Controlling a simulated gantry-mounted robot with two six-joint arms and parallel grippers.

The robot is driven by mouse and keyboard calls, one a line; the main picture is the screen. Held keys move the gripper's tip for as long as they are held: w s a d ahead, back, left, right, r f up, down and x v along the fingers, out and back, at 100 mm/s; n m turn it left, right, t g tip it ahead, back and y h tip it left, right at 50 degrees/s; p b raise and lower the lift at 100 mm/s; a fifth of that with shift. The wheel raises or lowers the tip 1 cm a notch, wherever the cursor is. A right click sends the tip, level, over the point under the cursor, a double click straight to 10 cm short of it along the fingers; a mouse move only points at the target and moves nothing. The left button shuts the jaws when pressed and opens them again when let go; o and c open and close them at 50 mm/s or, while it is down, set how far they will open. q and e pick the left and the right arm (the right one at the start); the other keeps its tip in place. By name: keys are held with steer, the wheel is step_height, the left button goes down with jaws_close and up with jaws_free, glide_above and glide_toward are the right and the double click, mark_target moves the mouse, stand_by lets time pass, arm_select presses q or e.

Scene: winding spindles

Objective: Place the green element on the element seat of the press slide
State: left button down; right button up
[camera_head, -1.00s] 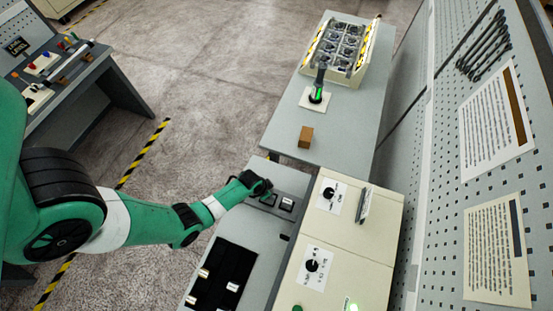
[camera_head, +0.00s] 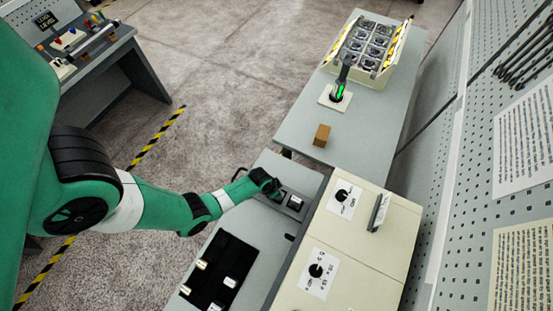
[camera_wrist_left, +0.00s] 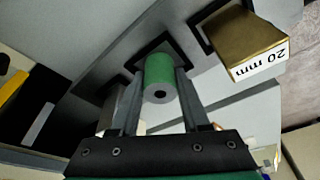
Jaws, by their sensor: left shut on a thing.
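The green element (camera_wrist_left: 158,74) is a short green cylinder with a grey end and a dark bore. My left gripper (camera_wrist_left: 155,88) is shut on it, one finger on each side, in the left wrist view. Behind the element is a dark-framed square seat (camera_wrist_left: 141,53) on a grey surface; whether they touch cannot be told. In the head view my left gripper (camera_head: 270,185) is low over the grey bench beside a dark-framed square (camera_head: 295,203). The element is hidden there by the gripper. My right gripper is not in view.
A gold block marked 20 mm (camera_wrist_left: 250,45) is close on the right, beside another dark frame. A cream control box (camera_head: 350,235) stands right of my gripper. A black tray (camera_head: 222,270) with small pale parts lies nearer. A brown block (camera_head: 321,135) sits on the farther table.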

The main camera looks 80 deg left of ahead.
arm_select(q)
steer(key=shift+c, duration=1.9)
jaws_free()
steer(key=s+r+p, duration=0.2)
steer(key=s+d+r+p, duration=0.1)
steer(key=s+r+p, duration=0.1)
steer(key=r+p, duration=0.1)
steer(key=s+d, duration=0.2)
steer(key=s, duration=0.7)
steer(key=shift+d, duration=0.15)
